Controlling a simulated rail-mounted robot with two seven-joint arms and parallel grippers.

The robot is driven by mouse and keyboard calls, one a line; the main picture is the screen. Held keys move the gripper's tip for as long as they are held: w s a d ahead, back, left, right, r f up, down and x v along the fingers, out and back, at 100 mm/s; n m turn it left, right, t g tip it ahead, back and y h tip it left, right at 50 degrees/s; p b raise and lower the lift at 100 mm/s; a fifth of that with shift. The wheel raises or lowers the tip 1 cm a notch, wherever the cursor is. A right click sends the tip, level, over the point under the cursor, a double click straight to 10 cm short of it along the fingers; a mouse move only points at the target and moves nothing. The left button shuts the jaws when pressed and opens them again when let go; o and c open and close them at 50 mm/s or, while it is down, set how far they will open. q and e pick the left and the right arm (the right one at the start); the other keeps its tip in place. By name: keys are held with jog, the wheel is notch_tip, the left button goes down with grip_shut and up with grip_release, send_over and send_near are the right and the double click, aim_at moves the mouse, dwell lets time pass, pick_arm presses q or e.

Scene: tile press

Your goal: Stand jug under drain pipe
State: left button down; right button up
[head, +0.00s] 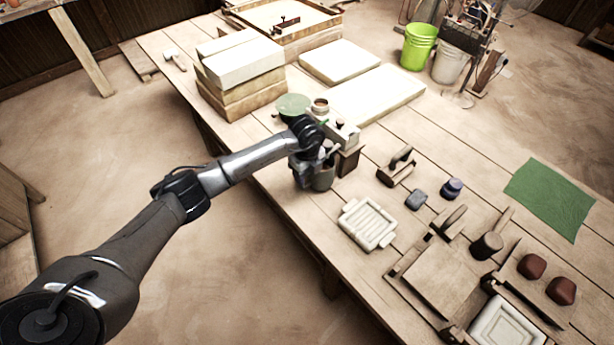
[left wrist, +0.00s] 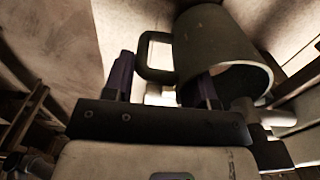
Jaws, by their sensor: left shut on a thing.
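A dark grey-green jug (head: 323,179) hangs beside the near left edge of the table, below a pale machine (head: 342,134) on a dark block. My left gripper (head: 303,169) is shut on the jug. In the left wrist view my left gripper (left wrist: 164,88) has its fingers on either side of the jug's handle, and the jug (left wrist: 215,45) shows its open mouth. A pale stub (left wrist: 243,110), perhaps the drain pipe, shows close to the jug's rim. I cannot tell whether it is over the mouth. The jug's base is hidden. My right gripper is not in view.
A green round dish (head: 293,105) and stacked pale slabs (head: 240,62) stand behind the machine. A white ribbed tray (head: 368,223), a wooden-handled tool (head: 397,166) and a press frame (head: 440,275) lie nearer. A green cloth (head: 550,198) lies right. Open floor borders the table's left edge.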

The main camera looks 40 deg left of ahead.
pick_arm(q)
jog(key=shift+w+f, duration=0.15)
jog(key=shift+f, duration=0.5)
jog(key=shift+s+f, duration=0.1)
jog(key=shift+s, duration=0.15)
jog(key=shift+w, duration=0.1)
jog(key=shift+w, duration=0.1)
jog(key=c, duration=0.7)
grip_release()
jog(key=shift+f, duration=0.2)
jog(key=shift+o, duration=1.4)
